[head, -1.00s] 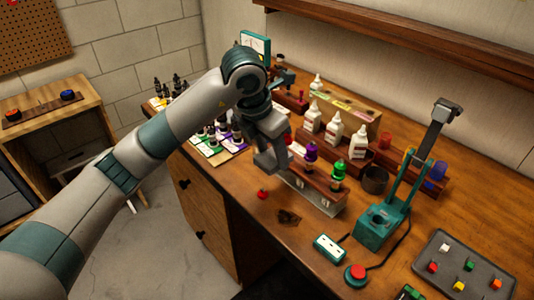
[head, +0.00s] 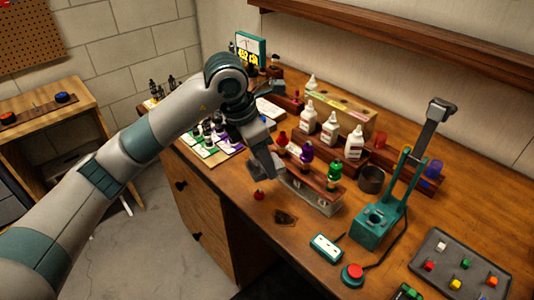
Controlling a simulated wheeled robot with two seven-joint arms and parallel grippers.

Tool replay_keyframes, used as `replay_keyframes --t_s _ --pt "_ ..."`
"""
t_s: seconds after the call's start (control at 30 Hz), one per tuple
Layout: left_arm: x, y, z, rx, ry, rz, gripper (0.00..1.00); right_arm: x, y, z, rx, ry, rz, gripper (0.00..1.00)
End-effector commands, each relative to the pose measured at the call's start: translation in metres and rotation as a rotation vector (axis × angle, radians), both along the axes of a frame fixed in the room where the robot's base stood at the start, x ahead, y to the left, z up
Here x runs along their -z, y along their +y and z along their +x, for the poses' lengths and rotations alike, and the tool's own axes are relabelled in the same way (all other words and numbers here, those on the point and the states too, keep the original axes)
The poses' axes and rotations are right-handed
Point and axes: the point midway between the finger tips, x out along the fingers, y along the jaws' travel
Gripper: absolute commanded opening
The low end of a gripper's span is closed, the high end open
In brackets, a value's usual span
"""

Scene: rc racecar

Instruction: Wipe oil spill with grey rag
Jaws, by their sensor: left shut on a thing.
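The oil spill (head: 285,216) is a small dark patch on the wooden bench top, near its front edge. My left gripper (head: 265,168) points down over the bench, behind and left of the spill and apart from it. It is shut on a grey thing, which looks like the grey rag (head: 268,176); the fingers hide part of it, so its shape is unclear. My right gripper is out of view.
A rack (head: 315,187) with red, purple and green bottles stands right beside the gripper. A small red object (head: 259,195) sits at the bench's front edge. A teal stand (head: 375,225), a white-topped box (head: 326,247) and a red button (head: 352,272) are to the right.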

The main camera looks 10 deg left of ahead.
Motion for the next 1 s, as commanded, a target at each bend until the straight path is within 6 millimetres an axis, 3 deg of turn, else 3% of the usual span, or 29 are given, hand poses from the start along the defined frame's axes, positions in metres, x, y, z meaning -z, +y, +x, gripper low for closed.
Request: replay_keyframes --t_s 0.57,1.0 --pt "0.033 0.043 -0.056 1.005 0.002 0.000 0.30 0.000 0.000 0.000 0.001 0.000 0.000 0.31" --pt "0.054 0.087 -0.114 1.835 0.004 0.001 0.30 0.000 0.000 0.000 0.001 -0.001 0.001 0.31"
